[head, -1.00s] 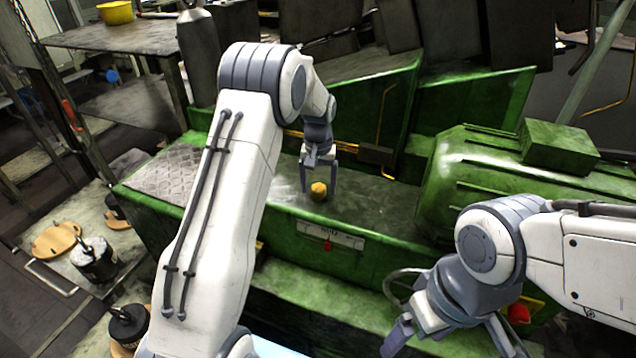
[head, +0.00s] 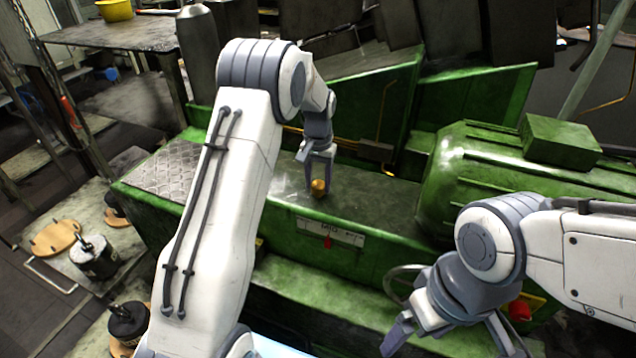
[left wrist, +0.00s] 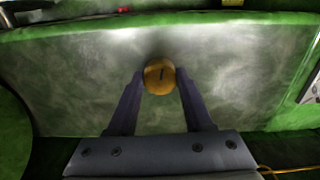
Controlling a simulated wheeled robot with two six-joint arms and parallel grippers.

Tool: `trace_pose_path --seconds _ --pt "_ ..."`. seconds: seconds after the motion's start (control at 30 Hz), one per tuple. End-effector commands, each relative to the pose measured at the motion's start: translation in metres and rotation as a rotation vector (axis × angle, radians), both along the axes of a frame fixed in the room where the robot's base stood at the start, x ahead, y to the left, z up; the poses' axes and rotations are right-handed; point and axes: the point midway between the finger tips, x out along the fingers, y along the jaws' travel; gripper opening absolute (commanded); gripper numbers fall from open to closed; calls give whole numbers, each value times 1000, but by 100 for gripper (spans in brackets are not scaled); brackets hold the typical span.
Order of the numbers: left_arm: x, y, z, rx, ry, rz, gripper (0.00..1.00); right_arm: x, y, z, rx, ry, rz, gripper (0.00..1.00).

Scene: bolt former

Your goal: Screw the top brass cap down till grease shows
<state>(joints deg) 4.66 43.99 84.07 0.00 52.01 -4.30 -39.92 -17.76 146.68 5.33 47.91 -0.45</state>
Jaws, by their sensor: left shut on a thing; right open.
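The brass cap (head: 319,187) is a small round yellow knob on the top surface of the green machine (head: 370,205). In the left wrist view the cap (left wrist: 159,76) shows its round face with a short dark mark, roughly upright in the picture. My left gripper (head: 319,183) comes down over the cap and is shut on it, one finger on each side (left wrist: 160,88). No grease can be made out around the cap. My right gripper (head: 447,350) is open and empty in front of the machine at the lower right, its fingertips near the picture's bottom edge.
A green cylindrical housing (head: 470,190) stands right of the cap. A handwheel (head: 395,285) is beside my right gripper, with a red knob (head: 519,311) nearby. A label plate (head: 333,231) is on the machine's front. Black weights (head: 95,258) stand at the left.

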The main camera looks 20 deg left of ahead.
Motion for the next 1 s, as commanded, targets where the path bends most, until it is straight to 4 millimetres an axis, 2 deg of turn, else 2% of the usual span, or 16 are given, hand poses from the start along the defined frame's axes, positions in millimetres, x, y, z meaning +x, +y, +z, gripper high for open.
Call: trace_pose_path --seconds 1.0 --pt "2 0 2 2 -7 -949 0 0 0 -17 0 0 0 88"
